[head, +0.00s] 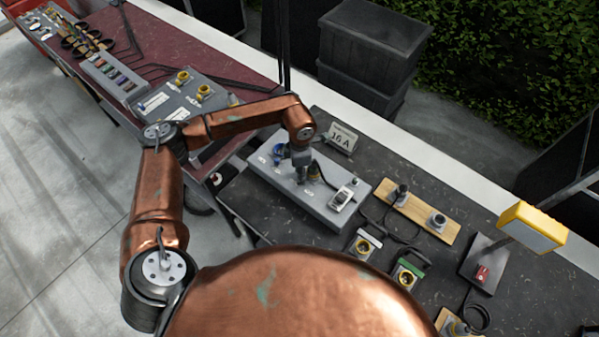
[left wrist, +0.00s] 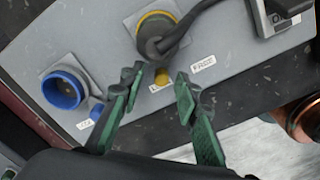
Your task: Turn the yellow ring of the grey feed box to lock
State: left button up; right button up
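The grey feed box (head: 300,196) stands on the dark table; its top fills much of the left wrist view (left wrist: 110,48). There, the yellow ring (left wrist: 153,17) surrounds a black plug with a thick cable (left wrist: 185,28). A small yellow piece (left wrist: 162,77) shows just below the plug. My left gripper (left wrist: 157,82) is open around empty space just below the ring, apart from it. In the head view my left gripper (head: 300,168) is over the box and hides part of the ring. My right gripper is not in view.
A blue socket (left wrist: 62,91) is on the same box, left of the ring, and a grey switch unit (head: 342,198) is at its right end. A "16 A" sign (head: 342,138) stands behind. A wooden board with sockets (head: 418,215) lies to the right.

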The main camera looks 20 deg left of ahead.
pick_arm(q)
notch_tip(320, 180, up, 12)
dwell(0.6)
jog(key=shift+a, duration=0.1)
